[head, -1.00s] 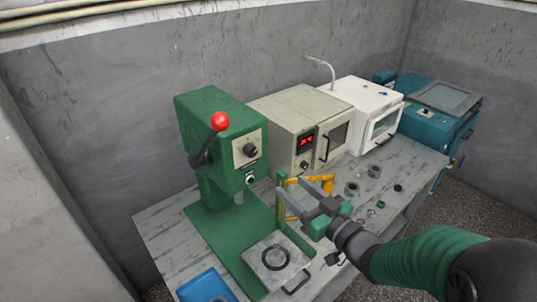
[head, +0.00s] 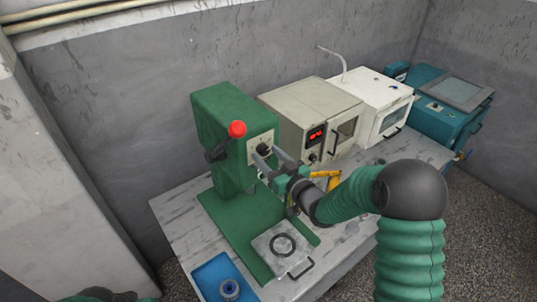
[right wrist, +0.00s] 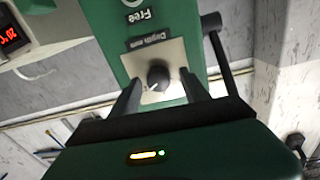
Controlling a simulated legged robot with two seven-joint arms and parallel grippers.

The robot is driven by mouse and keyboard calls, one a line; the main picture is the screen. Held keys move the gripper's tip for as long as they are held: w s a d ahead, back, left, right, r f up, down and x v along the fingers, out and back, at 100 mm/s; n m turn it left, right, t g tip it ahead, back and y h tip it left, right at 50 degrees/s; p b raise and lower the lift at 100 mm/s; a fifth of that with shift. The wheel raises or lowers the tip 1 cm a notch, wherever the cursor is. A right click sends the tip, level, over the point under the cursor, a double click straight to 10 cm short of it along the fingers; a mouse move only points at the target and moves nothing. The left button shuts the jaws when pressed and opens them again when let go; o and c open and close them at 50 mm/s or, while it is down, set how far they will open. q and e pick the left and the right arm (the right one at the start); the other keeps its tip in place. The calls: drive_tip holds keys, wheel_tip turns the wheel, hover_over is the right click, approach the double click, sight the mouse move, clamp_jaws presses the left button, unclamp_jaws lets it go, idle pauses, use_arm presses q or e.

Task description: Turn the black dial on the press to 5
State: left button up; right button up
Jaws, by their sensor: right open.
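The green press (head: 212,106) stands at the left of the bench. Its black dial (head: 264,149) sits on a pale plate on the press front. In the right wrist view the dial (right wrist: 158,75) is a round knob with a small light mark, in front of my fingers; any numbers around it are too small to read. My right gripper (head: 267,157) is open with its fingers pointing at the dial plate. In the right wrist view the right gripper (right wrist: 161,88) has one finger on each side of the dial's line; I cannot tell whether they touch it. My left gripper is out of view.
The press has a red-knobbed lever (head: 237,129) left of the plate. A metal block (head: 268,243) with a ring lies on its base. A blue tray (head: 207,274) is at the front left. A beige oven (head: 300,97) and a white machine (head: 372,100) stand to the right.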

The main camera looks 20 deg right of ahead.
drive_tip(key=shift+d, duration=0.25)
drive_tip(key=c, duration=0.9)
clamp_jaws()
drive_tip(key=shift+a, duration=0.1)
